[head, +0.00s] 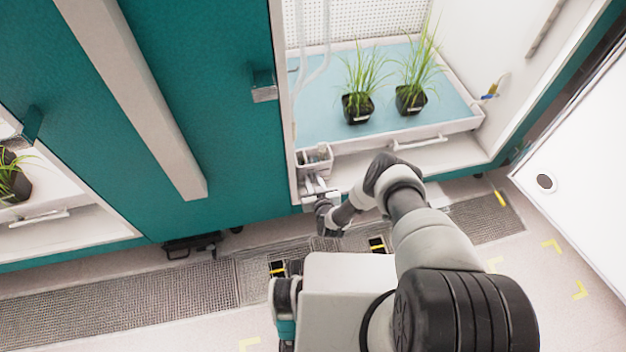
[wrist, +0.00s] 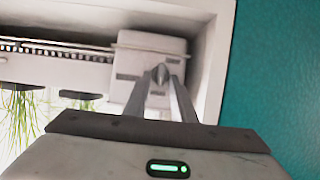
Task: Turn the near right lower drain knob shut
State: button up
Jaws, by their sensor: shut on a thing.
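My gripper (wrist: 164,78) has its two fingers closed around a small grey knob (wrist: 160,71) on the front of a pale box (wrist: 128,62). The box sits in the front corner of the open growth chamber. In the head view my gripper (head: 314,189) is at the chamber's front left corner, just below the white drain box (head: 317,167). The knob cannot be made out there, and its turned position is hard to tell in the wrist view.
A blue tray (head: 320,112) with two potted grasses (head: 361,87) (head: 421,70) fills the chamber floor. A white handle (head: 421,143) is on its front edge. A teal door (head: 205,85) stands to the left. Metal floor grating (head: 150,296) runs along the front.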

jog(key=c, duration=0.3)
jog(key=shift+a, duration=0.1)
jog(key=n+h, duration=0.1)
jog(key=n, duration=0.2)
jog(key=shift+a+t+h, duration=0.3)
jog(key=shift+a+h, duration=0.1)
jog(key=shift+n+t+h, duration=0.3)
jog(key=shift+n+h, duration=0.1)
jog(key=shift+n, duration=0.1)
jog(key=o, duration=0.7)
